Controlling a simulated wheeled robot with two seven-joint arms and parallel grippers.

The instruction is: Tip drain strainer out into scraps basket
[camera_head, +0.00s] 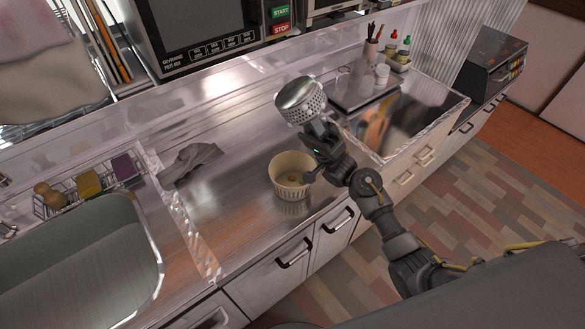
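The drain strainer (303,109) is a shiny metal cup with small holes in its side. It is held tilted in the air above the steel counter, up and slightly right of the scraps basket in the picture. My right gripper (317,125), on the arm from the right, appears shut on the strainer; its fingertips are partly hidden. The scraps basket (286,163) is a cream, round, slatted tub standing upright on the counter. A small brownish patch shows inside it. I cannot tell what the strainer holds. My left gripper is not in view.
A sink (150,240) and a wire rack (42,207) with sponges lie left. A crumpled grey cloth (190,160) lies left of the basket. A microwave (195,30) stands behind. A second basin (400,120) is at right. The counter between cloth and basket is clear.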

